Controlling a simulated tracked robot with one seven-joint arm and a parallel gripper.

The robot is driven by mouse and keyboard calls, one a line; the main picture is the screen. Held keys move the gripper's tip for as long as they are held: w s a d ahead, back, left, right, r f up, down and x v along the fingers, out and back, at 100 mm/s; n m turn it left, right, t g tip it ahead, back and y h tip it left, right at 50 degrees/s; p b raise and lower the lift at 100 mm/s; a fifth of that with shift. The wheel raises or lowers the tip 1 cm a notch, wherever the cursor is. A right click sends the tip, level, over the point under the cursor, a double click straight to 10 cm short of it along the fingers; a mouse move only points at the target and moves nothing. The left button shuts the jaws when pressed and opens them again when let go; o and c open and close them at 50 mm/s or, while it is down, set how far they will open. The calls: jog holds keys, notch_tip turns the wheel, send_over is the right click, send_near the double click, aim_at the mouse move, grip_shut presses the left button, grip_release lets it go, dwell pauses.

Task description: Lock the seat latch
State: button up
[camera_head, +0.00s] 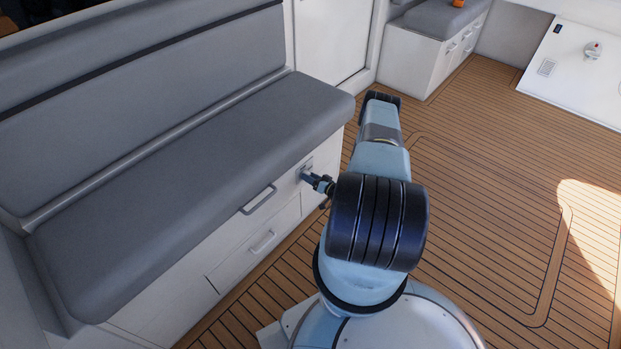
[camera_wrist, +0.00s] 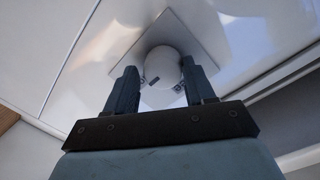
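The seat latch shows in the wrist view as a round, pale knob (camera_wrist: 162,66) on a square plate (camera_wrist: 190,32) fixed to a glossy white panel. A small dark mark is on the knob. My gripper (camera_wrist: 160,80) has its two fingers apart, one on each side of the knob. A narrow gap seems to remain at the fingertips; contact is not clear. In the head view my gripper (camera_head: 312,179) is at the front of the seat base, by the latch plate (camera_head: 307,168) near the base's right end. The knob is hidden there.
The grey bench seat (camera_head: 190,150) overhangs the white base just above my gripper. A drawer handle (camera_head: 259,200) sticks out to the left, with another handle (camera_head: 263,241) lower down. Open wooden deck (camera_head: 480,190) lies to the right.

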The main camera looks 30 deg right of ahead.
jog(key=o, duration=0.3)
jog(key=shift+a+r, duration=0.1)
jog(key=v, duration=1.3)
jog(key=shift+s, duration=0.3)
